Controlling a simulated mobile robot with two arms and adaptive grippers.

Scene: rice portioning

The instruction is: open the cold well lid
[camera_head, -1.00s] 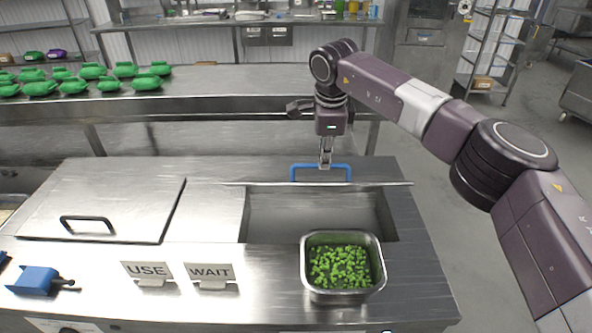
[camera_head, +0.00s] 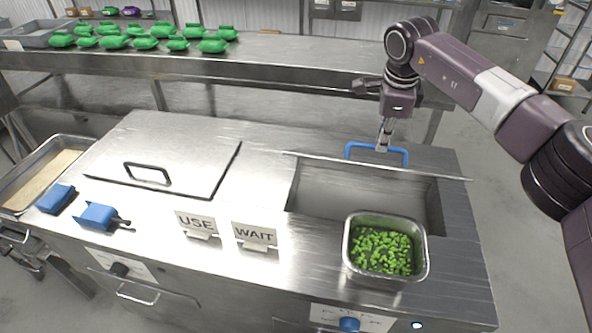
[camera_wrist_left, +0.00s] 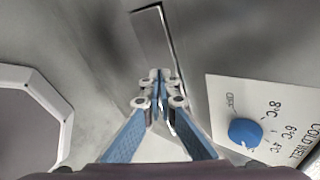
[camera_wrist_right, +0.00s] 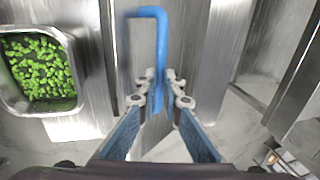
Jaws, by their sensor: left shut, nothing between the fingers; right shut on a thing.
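The cold well lid (camera_head: 440,176) shows nearly edge-on as a thin metal strip along the back of the open well (camera_head: 330,185). Its blue handle (camera_head: 362,145) stands at that back edge. My right gripper (camera_head: 383,147) is shut on the handle from above; the right wrist view also shows the blue handle (camera_wrist_right: 150,12) between the fingertips (camera_wrist_right: 160,90). My left gripper (camera_wrist_left: 158,88) is shut and empty in the left wrist view. It is beside the cold well dial (camera_wrist_left: 245,132) and outside the head view.
A steel pan of green pieces (camera_head: 350,262) sits at the well's front edge. USE (camera_head: 196,222) and WAIT (camera_head: 255,235) signs stand left of it. Green packs (camera_head: 145,42) line the rear counter.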

